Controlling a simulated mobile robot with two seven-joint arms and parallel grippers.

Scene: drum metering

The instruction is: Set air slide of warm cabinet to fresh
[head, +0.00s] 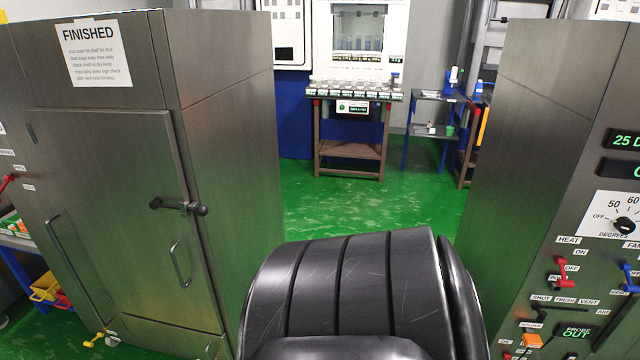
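A steel cabinet (540,130) stands at the right, with a control panel on its front, partly cut off by the right edge. The panel has a row of labels reading SHUT, FRESH and VENT, with AIR beside them. A small dark knob (541,314) sits just below the SHUT label; it looks like the air slide, but it is small and I cannot be sure. Neither of my grippers shows in the head view.
A red HEAT switch (561,272), a degrees dial (625,225) and a PROBE OUT display (575,331) are on the same panel. A steel cabinet with a FINISHED sign (92,52) stands left, its door closed. Green floor (340,215) is open between the cabinets.

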